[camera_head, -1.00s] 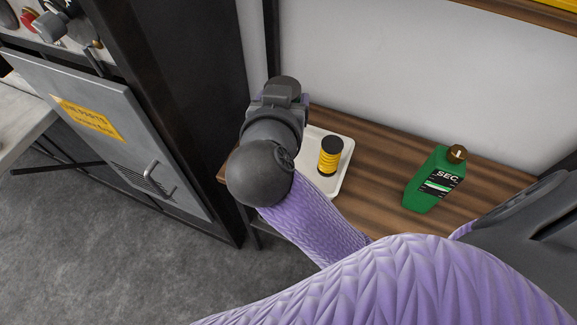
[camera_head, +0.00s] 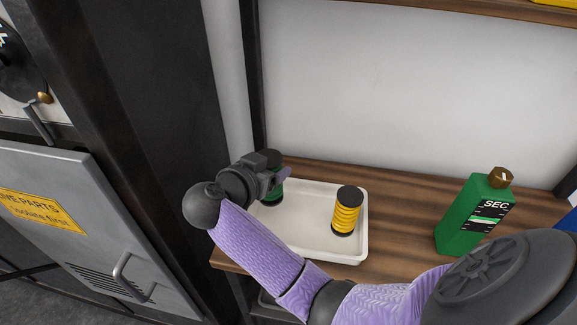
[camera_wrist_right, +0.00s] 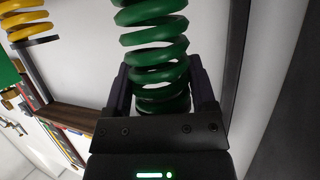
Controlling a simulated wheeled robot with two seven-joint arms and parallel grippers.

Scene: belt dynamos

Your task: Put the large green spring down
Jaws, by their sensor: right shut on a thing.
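My right gripper (camera_head: 274,174) is at the left end of the white tray (camera_head: 310,243) and is shut on the large green spring (camera_head: 274,194). In the head view the gripper and wrist hide most of this spring; only a small green part with a dark end shows over the tray. I cannot tell whether it touches the tray. In the right wrist view the green spring (camera_wrist_right: 153,37) stands between the two dark fingers. My left gripper is not in view.
A yellow spring with black ends (camera_head: 346,212) stands upright in the tray's right half. A green bottle (camera_head: 467,217) stands on the wooden shelf (camera_head: 400,215) to the right. A dark upright post (camera_head: 252,80) and a grey cabinet (camera_head: 90,225) are at the left.

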